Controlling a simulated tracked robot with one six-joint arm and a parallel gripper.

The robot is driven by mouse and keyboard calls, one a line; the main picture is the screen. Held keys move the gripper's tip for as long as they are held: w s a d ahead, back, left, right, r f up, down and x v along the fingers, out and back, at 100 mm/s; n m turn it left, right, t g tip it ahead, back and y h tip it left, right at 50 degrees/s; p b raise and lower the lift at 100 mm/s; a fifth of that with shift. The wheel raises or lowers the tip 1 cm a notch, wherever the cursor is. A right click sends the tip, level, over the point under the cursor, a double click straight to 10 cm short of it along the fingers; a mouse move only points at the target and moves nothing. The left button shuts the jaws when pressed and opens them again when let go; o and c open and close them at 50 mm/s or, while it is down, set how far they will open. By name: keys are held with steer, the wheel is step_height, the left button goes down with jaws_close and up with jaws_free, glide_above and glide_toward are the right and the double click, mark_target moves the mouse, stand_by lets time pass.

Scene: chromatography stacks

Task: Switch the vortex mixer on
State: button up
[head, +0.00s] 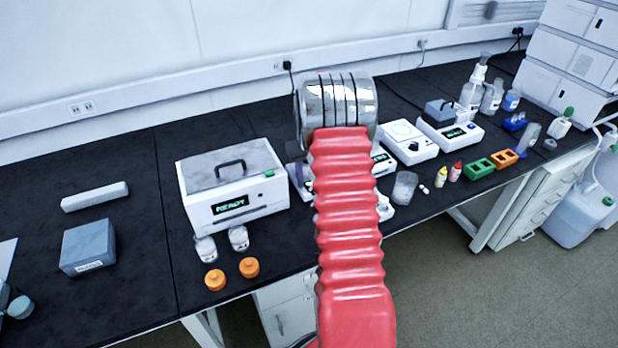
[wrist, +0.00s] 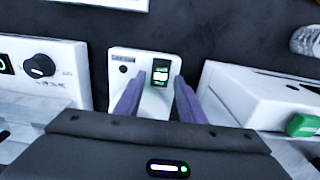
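A small white device, which appears to be the vortex mixer (wrist: 146,62), stands in the middle of the wrist view. Its panel carries a dark label, a small round black spot and a black-framed rocker switch (wrist: 160,72) with a pale middle. I cannot tell whether the switch is on. My gripper (wrist: 157,84) is open, its two purple fingers apart over the panel, with the switch showing between them near the right fingertip. Nothing is held. In the head view, my red arm hides most of the mixer and gripper.
A white bath reading READY (head: 232,200) stands close on one side of the mixer. A unit with a black knob (wrist: 41,67) stands on the other. Glass jars (head: 206,249) and orange caps (head: 249,267) lie before the bath.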

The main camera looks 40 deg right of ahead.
step_height(320, 180, up, 14)
steer(key=shift+f, duration=0.2)
stand_by(0.4)
steer(key=shift+w, duration=0.15)
stand_by(0.4)
steer(key=s+a+r+n+t, duration=0.1)
steer(key=s+a+r+t, duration=0.1)
steer(key=s+a, duration=0.6)
steer(key=s+a+r+n+t, duration=0.1)
steer(key=s+a+r, duration=0.4)
steer(key=a, duration=1.1)
steer(key=s+a+r+n+t, duration=0.1)
steer(key=s+a+r, duration=0.3)
steer(key=s+a, duration=0.8)
steer(key=shift+a+t, duration=0.5)
steer(key=shift+t, duration=0.3)
steer(key=shift+s+r, duration=0.1)
steer(key=shift+c, duration=0.6)
